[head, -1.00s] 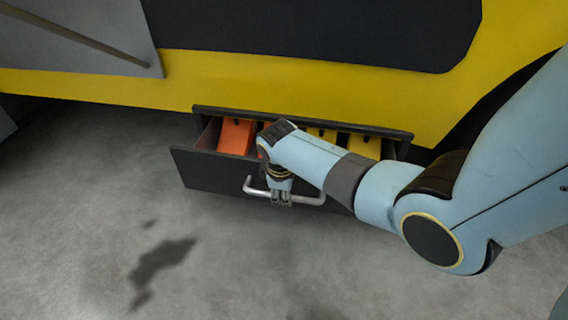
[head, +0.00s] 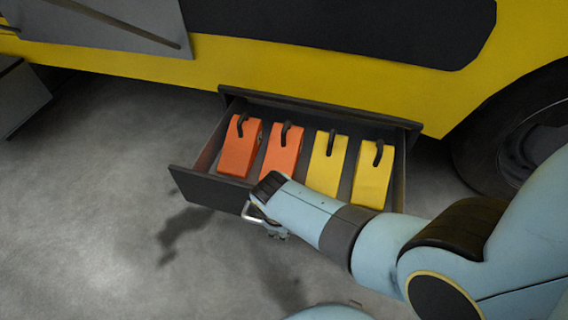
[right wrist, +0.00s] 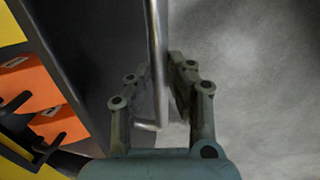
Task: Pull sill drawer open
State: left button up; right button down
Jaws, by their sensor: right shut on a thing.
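The sill drawer (head: 205,188) stands pulled well out from under the yellow vehicle sill in the head view. Two orange blocks (head: 240,147) and two yellow blocks (head: 326,160) with black handles lie in it. My right gripper (head: 276,233) is at the drawer's front, shut on the silver bar handle (head: 252,215). In the right wrist view the handle (right wrist: 157,60) runs between the two fingers of the gripper (right wrist: 166,88). My right arm hides much of the drawer front and most of the handle in the head view. My left gripper is not in view.
The yellow vehicle body (head: 290,65) spans the top, with a black wheel (head: 515,130) at the right. A grey box edge (head: 20,95) shows at the far left. The concrete floor (head: 90,220) in front and to the left is clear.

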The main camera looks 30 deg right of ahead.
dwell(0.3)
jog(key=c, duration=1.2)
grip_release()
jog(key=shift+c, duration=0.2)
